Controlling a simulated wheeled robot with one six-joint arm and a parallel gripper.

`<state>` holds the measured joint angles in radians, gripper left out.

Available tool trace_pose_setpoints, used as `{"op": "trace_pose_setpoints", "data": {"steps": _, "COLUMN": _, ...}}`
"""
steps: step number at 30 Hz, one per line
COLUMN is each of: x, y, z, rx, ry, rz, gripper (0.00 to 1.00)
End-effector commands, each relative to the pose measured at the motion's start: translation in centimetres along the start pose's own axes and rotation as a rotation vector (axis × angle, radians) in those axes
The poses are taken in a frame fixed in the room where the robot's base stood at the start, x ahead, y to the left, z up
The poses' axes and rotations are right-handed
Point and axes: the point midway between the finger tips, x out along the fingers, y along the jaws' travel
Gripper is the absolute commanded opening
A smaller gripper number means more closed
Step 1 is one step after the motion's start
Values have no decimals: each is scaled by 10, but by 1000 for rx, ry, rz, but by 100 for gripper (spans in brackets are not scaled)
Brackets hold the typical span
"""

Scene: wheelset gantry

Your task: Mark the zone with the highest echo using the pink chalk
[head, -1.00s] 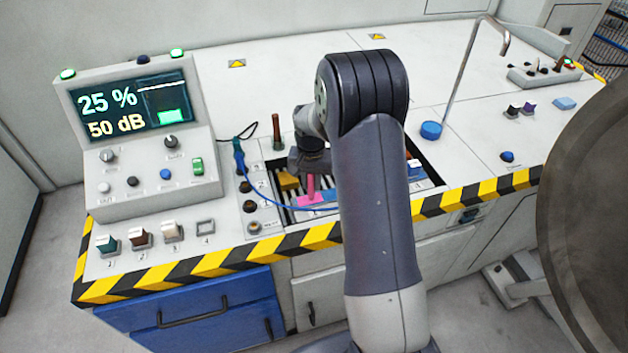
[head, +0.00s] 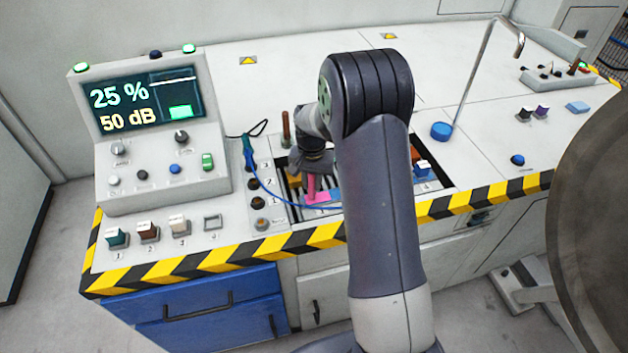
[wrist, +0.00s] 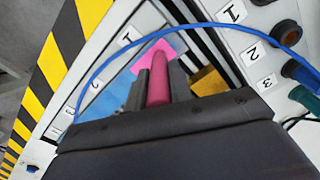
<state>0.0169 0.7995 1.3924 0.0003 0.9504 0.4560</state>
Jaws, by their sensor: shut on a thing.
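My gripper (wrist: 157,85) is shut on the pink chalk (wrist: 158,80), which points down into the slatted recess in the bench. In the head view the chalk (head: 311,186) shows below my wrist. A bright pink patch (wrist: 160,53) lies at the chalk's tip, beside a label reading 1; it also shows in the head view (head: 319,198). I cannot tell whether the tip touches it. A light blue surface (wrist: 115,95) lies next to the patch. The console screen (head: 143,100) reads 25 % and 50 dB. My arm hides part of the recess.
A blue cable (wrist: 180,25) arcs over the recess near my gripper. A yellow block (wrist: 208,82) sits close to the chalk. Numbered sockets (head: 256,183) line the recess's left side. A large dark round part (head: 590,220) stands at right.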

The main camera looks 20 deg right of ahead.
Motion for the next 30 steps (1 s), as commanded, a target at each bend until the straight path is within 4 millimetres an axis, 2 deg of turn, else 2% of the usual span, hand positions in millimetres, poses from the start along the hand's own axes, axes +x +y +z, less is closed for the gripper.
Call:
{"op": "trace_pose_setpoints", "data": {"steps": 18, "x": 1, "y": -8, "z": 4, "rx": 0, "ry": -1, "rz": 0, "gripper": 3}}
{"op": "trace_pose_setpoints", "data": {"steps": 30, "x": -30, "y": -8, "z": 4, "rx": 0, "ry": 1, "rz": -1, "gripper": 3}}
